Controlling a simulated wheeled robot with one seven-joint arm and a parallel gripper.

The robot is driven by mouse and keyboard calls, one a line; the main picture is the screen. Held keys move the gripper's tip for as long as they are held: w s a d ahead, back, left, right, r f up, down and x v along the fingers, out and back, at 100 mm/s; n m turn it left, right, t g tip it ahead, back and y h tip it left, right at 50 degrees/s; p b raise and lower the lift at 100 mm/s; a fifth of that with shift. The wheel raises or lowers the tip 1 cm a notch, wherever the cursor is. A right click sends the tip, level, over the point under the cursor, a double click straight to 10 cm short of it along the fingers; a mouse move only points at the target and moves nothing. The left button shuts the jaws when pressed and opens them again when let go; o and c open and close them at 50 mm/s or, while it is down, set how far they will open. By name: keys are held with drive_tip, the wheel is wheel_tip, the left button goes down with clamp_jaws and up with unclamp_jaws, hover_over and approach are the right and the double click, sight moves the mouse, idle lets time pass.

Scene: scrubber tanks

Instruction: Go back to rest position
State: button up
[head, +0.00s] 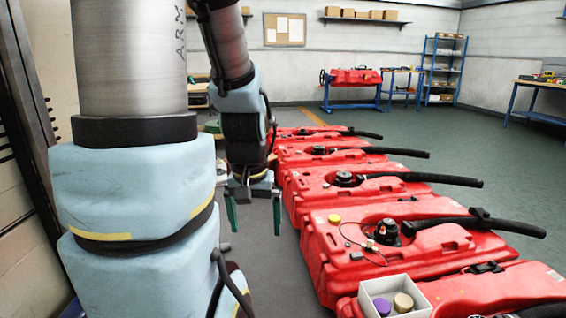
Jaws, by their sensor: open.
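My gripper (254,210) hangs fingers down at the end of my bent arm, left of the row of red tanks. Its two green fingers are apart with nothing between them. The nearest full red tank (345,266) carries a yellow cap (334,218), a black fitting (387,233) and a black hose (478,226). Several similar red tanks stand behind it in a row, each with a black hose pointing right. My arm hides part of the room behind it.
A white box (418,291) with a purple and a tan cap sits on the closest tank at the bottom. A blue stand (352,105) holds another red tank at the back. A blue shelf (443,72) and a workbench (536,90) stand further off. Green floor (470,150) is clear on the right.

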wheel_tip(320, 180, up, 18)
drive_tip(key=p, duration=1.5)
drive_tip(key=shift+f, duration=0.15)
